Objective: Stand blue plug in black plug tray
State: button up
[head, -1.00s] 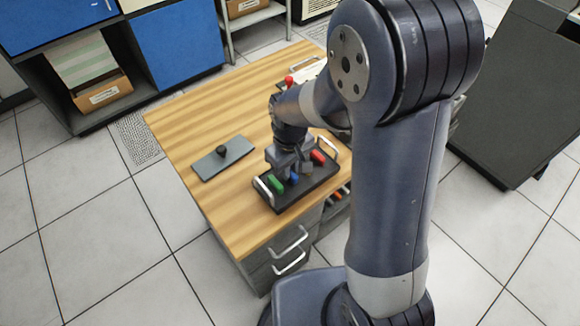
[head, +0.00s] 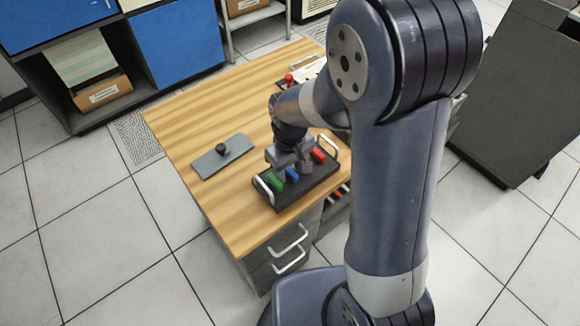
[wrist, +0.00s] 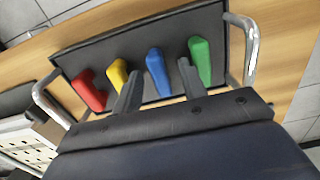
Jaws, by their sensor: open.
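The black plug tray (head: 293,198) lies at the front of the wooden table, with a silver handle at each end. The blue plug (head: 292,175) stands in the tray; in the wrist view the blue plug (wrist: 158,72) is between the yellow and green plugs. My gripper (wrist: 158,88) is open, its two fingers apart on either side of the blue plug's near end, not visibly touching it. In the head view my gripper (head: 291,162) is just above the tray, partly hiding its contents.
The tray also holds a red plug (wrist: 90,90), a yellow plug (wrist: 118,75) and a green plug (wrist: 200,60). A grey plate with a black knob (head: 223,157) lies to the left. A punched card device (wrist: 28,135) is at the wrist view's left.

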aim_at(290, 170)
notch_tip(290, 170, up, 11)
dwell(0.7)
jog(key=shift+f, duration=0.15)
notch_tip(290, 170, down, 11)
jog(key=shift+r, duration=0.1)
jog(key=shift+r+p, duration=0.3)
jog(key=shift+r, duration=0.1)
jog(key=shift+f+b, duration=0.3)
jog(key=shift+b, duration=0.1)
